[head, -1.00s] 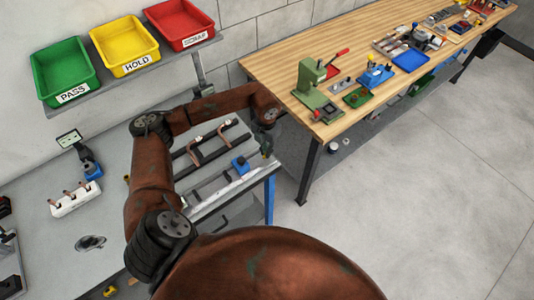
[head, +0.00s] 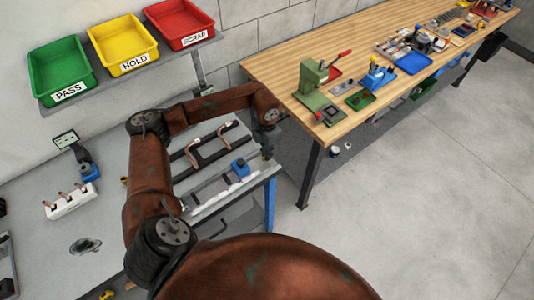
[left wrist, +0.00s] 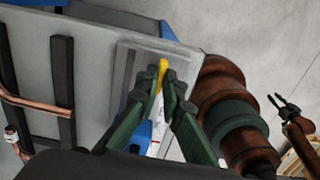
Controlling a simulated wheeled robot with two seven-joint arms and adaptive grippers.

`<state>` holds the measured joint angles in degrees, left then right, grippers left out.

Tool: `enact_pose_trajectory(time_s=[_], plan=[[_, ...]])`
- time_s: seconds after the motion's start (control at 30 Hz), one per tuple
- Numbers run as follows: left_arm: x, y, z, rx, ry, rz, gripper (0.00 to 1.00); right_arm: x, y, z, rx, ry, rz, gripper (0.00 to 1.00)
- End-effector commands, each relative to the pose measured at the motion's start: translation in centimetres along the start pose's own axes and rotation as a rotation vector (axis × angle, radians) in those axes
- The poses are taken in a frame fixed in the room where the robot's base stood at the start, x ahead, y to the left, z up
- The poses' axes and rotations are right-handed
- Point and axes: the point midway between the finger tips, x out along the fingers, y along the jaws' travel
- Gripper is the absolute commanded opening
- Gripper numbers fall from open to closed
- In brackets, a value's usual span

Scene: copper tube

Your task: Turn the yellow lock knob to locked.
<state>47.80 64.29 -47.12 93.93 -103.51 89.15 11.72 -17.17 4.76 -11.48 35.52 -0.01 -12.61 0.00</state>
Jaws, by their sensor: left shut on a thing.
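The yellow lock knob (left wrist: 163,66) shows in the left wrist view as a slim yellow piece by a pale metal plate at the edge of the grey bench. My left gripper (left wrist: 161,82) has its two green fingers closed on it, one on each side. In the head view my left gripper (head: 267,151) is small and dark at the bench's right corner, and the knob cannot be made out there. My right gripper (left wrist: 278,101) appears at the right of the left wrist view, its dark fingers apart and empty, away from the knob.
The grey bench (head: 112,205) carries bent copper tubes (head: 194,158) on dark bars and a blue block (head: 240,168). Beside it stands a wooden table (head: 285,68) with a green press (head: 312,85). Green, yellow and red bins sit on a shelf above. The floor right is clear.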

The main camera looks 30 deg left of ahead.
Motion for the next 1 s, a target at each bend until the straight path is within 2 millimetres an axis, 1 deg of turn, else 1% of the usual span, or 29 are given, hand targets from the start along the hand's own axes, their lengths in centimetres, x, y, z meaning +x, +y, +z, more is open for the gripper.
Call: enact_pose_trajectory(time_s=[0.1, 0.13, 0.37, 0.57, 0.67, 0.77, 0.83, 1.0], plan=[[-0.1, 0.1, 0.0, 0.001, 0.0, 0.001, 0.0, 0.0, -0.1, 0.0, 0.001, 0.0, -0.001, 0.25], [-0.1, 0.1, 0.0, 0.001, -0.001, 0.002, 0.09, 0.0, -0.1, 0.0, 0.001, 0.0, -0.001, 0.25], [-0.1, 0.0, 0.0, 0.0, 0.0, 0.001, 0.25, 0.0, -0.5, -0.1, 0.003, 0.001, -0.005, 0.25], [0.0, 0.0, 0.0, 0.0, 0.0, 0.001, 0.25, 0.0, -0.5, -0.1, 0.003, 0.001, -0.005, 0.25], [-0.2, 0.0, 0.0, 0.0, -0.001, 0.001, 0.25, 0.0, -0.2, 0.1, 0.002, 0.0, -0.002, 0.25], [-1.0, 0.1, 0.1, 0.0, -0.003, 0.002, 0.25, 0.0, -0.2, 0.0, 0.002, 0.0, -0.002, 0.25], [-2.1, 0.1, 0.1, 0.0, -0.004, 0.003, 0.25, 0.0, -0.2, 0.0, 0.002, 0.0, -0.002, 0.25], [-5.6, 0.1, 0.1, 0.0, -0.004, 0.003, 0.25, 0.0, -0.2, 0.0, 0.002, 0.0, -0.002, 0.25]])
